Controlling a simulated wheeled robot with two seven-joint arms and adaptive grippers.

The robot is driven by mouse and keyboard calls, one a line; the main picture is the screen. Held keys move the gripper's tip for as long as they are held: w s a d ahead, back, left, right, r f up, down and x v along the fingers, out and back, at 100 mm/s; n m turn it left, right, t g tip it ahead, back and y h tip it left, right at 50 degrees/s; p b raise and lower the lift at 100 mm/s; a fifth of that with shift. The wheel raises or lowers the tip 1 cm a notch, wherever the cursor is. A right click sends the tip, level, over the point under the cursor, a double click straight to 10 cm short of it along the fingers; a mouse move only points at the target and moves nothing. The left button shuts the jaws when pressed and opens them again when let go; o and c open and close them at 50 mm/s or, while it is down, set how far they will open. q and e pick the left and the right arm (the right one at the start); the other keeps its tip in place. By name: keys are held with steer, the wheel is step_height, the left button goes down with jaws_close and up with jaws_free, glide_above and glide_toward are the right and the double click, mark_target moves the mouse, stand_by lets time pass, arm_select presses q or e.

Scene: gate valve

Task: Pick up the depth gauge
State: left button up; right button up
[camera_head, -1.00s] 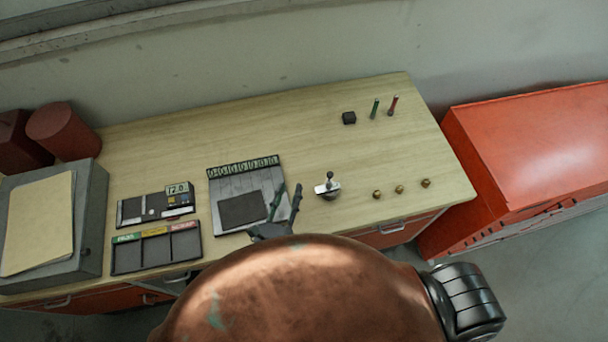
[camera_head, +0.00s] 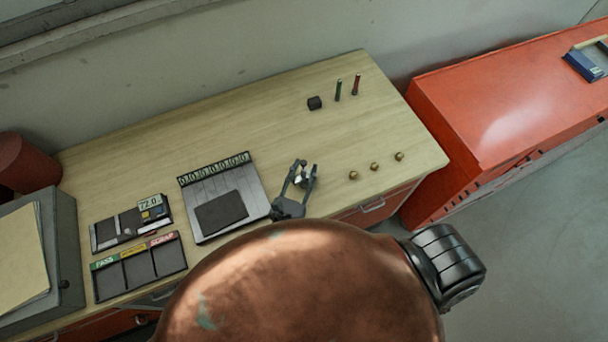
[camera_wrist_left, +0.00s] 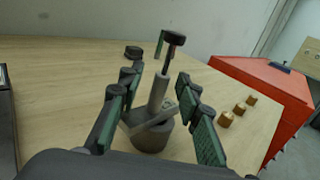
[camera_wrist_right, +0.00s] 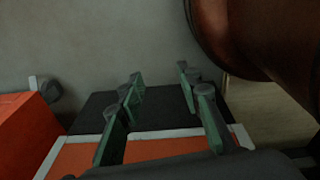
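What looks like the depth gauge (camera_wrist_left: 158,92) stands upright in the left wrist view, with a black knob on a thin stem, a grey shaft and a flat crossbar. It rests on a round grey base (camera_wrist_left: 153,140) on the table. My left gripper (camera_wrist_left: 157,85) is open, its green-padded fingers on either side of the shaft with gaps left. In the head view the gripper (camera_head: 305,170) partly hides the silver gauge (camera_head: 299,179). My right gripper (camera_wrist_right: 160,82) is open and empty in the right wrist view, away from the gauge.
Brass pieces (camera_head: 374,167) stand right of the gauge. A black block (camera_head: 314,103) and green and red pins (camera_head: 356,84) stand behind. A grey plate with numbers (camera_head: 225,212) and a labelled tray (camera_head: 138,267) lie left. A red cabinet (camera_head: 480,105) adjoins the table's right end.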

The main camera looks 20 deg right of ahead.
arm_select(q)
steer(key=c, duration=0.8)
jaws_close()
arm_select(e)
steer(key=shift+s, duration=0.85)
steer(key=shift+w, duration=0.2)
arm_select(q)
steer(key=shift+r, duration=0.2)
arm_select(e)
steer(key=shift+r, duration=0.15)
